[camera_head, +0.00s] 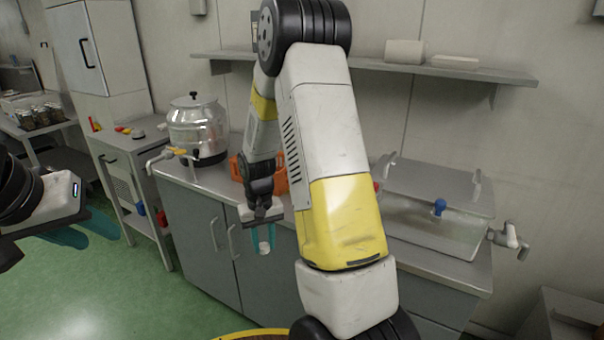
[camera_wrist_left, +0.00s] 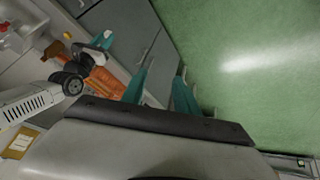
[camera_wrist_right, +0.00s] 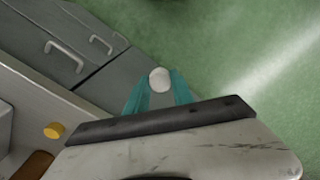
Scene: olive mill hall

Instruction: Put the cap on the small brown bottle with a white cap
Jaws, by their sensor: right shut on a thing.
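My right gripper (camera_head: 263,240) is shut on a small white round thing, which looks like the white cap (camera_head: 264,247). The cap sits between its teal fingertips in the right wrist view (camera_wrist_right: 160,79), held in front of the counter's cabinet doors. My left gripper (camera_head: 78,235) is at the far left, over the green floor, apart from the counter. Its two teal fingers (camera_wrist_left: 160,88) stand apart with nothing between them. I cannot make out the small brown bottle for certain. A brown thing (camera_wrist_left: 52,50), partly seen in the left wrist view, cannot be told clearly.
The steel counter (camera_head: 215,178) carries a steel tank with a tap (camera_head: 198,132), an orange crate (camera_head: 238,168) partly behind my right arm, and a lidded basin (camera_head: 435,210). A small side table (camera_head: 120,140) stands left. The green floor (camera_head: 120,290) in front is clear.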

